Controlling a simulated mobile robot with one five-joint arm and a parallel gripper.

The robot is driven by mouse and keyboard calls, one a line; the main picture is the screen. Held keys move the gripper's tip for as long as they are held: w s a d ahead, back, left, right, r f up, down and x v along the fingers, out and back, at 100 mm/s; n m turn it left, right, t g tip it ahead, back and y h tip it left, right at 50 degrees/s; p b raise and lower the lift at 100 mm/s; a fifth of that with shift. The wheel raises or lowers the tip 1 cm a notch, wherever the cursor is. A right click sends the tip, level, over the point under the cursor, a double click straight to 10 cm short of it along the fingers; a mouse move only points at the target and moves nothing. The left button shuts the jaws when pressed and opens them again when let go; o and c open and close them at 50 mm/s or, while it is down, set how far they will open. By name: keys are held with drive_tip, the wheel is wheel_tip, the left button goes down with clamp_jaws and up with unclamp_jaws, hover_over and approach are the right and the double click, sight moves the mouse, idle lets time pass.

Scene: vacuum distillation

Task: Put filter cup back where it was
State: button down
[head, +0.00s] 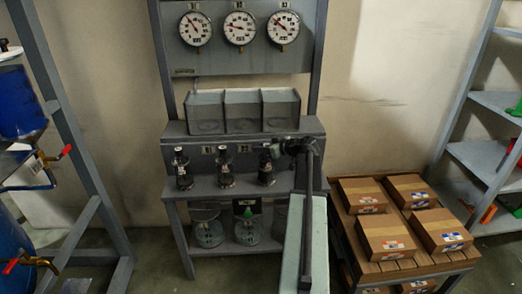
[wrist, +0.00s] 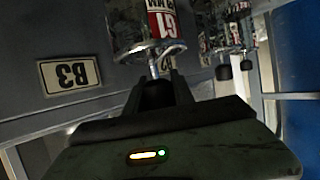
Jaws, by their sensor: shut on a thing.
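The filter cup, a dark cylinder with a red and white label, shows upside down in the wrist view (wrist: 140,28). My gripper (wrist: 158,82) is shut on its thin stem. In the head view my gripper (head: 277,148) is at the right end of the grey stand, at the top of the rightmost dark cup (head: 266,170), which appears to be the held one. That cup is upright at shelf level; whether its base touches the shelf cannot be told. Two similar cups stand to its left, one at the left end (head: 183,172) and one in the middle (head: 225,170).
A B3 plate (wrist: 69,72) is on the panel beside the held cup. Three open grey bins (head: 243,111) stand above. Glass vessels (head: 208,230) sit on the lower shelf. Boxes (head: 385,236) lie on a low wooden-topped table at right.

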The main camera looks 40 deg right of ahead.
drive_tip(key=shift+f, duration=0.2)
drive_tip(key=c, duration=1.1)
unclamp_jaws()
drive_tip(key=shift+r, duration=0.1)
drive_tip(key=shift+r, duration=0.1)
drive_tip(key=shift+s+r+p, duration=0.25)
drive_tip(key=shift+s+p, duration=0.05)
drive_tip(key=p+v, duration=0.4)
drive_tip(key=v, duration=0.7)
drive_tip(key=shift+s, duration=0.2)
